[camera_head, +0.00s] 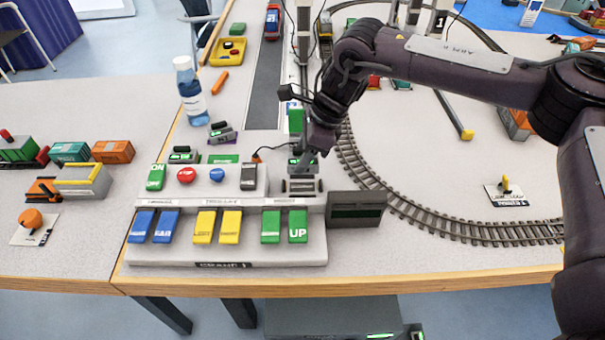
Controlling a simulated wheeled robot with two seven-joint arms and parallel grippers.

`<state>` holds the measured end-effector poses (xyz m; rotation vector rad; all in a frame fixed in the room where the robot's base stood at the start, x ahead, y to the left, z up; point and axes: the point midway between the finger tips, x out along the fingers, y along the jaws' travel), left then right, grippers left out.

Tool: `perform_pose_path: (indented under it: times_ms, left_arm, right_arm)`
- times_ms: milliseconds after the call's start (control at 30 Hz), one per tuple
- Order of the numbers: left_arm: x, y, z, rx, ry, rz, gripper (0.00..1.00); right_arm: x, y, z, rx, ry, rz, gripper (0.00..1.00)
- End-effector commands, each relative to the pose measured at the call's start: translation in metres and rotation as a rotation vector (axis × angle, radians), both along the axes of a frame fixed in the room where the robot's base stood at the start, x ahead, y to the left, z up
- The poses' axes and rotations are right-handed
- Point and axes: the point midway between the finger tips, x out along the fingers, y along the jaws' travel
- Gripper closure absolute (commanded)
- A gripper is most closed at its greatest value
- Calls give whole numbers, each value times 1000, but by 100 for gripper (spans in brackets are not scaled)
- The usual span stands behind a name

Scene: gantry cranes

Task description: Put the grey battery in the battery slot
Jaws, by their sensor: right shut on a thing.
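My right gripper (305,156) reaches down from the upper right over the right end of the control panel (160,253). It is shut on a small dark grey block with a green part, which looks like the grey battery (301,165); the fingers partly hide it. The battery is just above or at the back edge of a dark-framed recess that looks like the battery slot (300,187). I cannot tell whether they touch. Two similar dark blocks with green parts stand further left, one at the panel's back (184,155) and one on a purple base (222,132). My left gripper is not in view.
The panel has blue, yellow and green keys (230,227), red and blue buttons, and a grey switch (249,177). A dark display box (356,208) stands to its right, beside the curved train track (430,217). A water bottle (190,92) stands behind the panel.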

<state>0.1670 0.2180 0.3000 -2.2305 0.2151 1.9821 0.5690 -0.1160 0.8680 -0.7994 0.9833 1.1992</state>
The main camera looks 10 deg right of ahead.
Motion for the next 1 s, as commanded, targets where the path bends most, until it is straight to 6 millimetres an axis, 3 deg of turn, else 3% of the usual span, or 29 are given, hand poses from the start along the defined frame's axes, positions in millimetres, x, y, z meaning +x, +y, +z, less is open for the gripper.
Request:
perform_pose_path:
  times_ms: [533, 867, 900, 1000]
  left_arm:
    - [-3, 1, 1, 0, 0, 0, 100]
    - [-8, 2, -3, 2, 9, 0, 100]
    - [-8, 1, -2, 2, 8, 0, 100]
    - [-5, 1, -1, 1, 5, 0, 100]
  right_arm:
    - [0, 0, -63, 0, 0, -1, 88]
    - [0, 0, -67, 1, -2, -1, 88]
    - [0, 0, -67, 0, -1, 0, 58]
    - [0, 0, -67, 0, -1, 0, 45]
